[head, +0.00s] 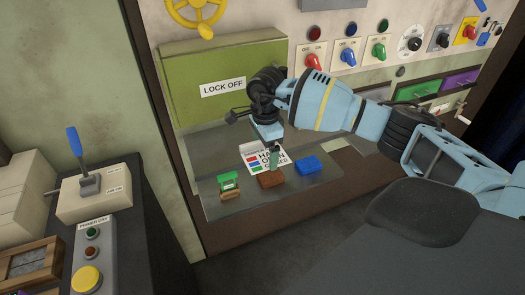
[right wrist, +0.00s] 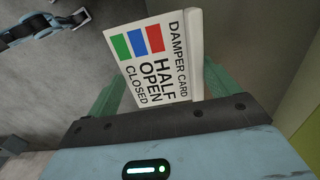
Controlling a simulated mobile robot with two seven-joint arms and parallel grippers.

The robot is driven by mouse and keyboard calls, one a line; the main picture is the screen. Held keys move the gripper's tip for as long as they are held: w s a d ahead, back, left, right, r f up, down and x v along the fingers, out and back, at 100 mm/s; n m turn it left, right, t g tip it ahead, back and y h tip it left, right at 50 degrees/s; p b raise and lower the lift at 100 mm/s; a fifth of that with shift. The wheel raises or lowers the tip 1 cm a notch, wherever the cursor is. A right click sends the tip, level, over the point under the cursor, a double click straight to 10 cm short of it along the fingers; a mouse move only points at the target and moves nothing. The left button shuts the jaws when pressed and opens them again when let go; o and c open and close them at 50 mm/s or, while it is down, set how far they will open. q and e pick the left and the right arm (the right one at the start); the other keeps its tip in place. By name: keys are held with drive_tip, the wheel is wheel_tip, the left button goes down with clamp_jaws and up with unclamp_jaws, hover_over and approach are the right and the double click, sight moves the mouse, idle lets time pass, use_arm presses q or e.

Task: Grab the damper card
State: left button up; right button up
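The damper card (head: 254,160) is a white card with red, blue and green squares and the words HALF OPEN and CLOSED. It is at the grey ledge below the green LOCK OFF panel, partly hidden by my right gripper (head: 272,152). In the right wrist view the card (right wrist: 155,60) fills the space between the green fingers of my right gripper (right wrist: 165,92), and its lower edge is hidden by the gripper body. The fingers are wide apart, one to each side of the card; I cannot tell whether they touch it. My left gripper is in neither view.
On the ledge (head: 225,208) near the card are a green block (head: 229,183), a brown block (head: 270,178) and a blue block (head: 307,165). The green panel (head: 190,75) rises behind. A lever box (head: 93,195) and button panel (head: 90,250) stand at left.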

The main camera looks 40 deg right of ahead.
sight(266, 157)
drive_tip(key=shift+r, duration=0.15)
drive_tip(key=shift+r, duration=0.25)
wheel_tip(266, 157, up, 3)
drive_tip(key=shift+s+f, duration=0.1)
drive_tip(key=shift+s, duration=0.05)
drive_tip(key=s+a+r, duration=0.1)
drive_tip(key=s+a, duration=0.3)
drive_tip(key=s, duration=1.1)
drive_tip(key=shift+a+r+b, duration=0.15)
drive_tip(key=shift+r+b, duration=0.05)
drive_tip(key=shift+b, duration=0.25)
drive_tip(key=shift+s, duration=0.1)
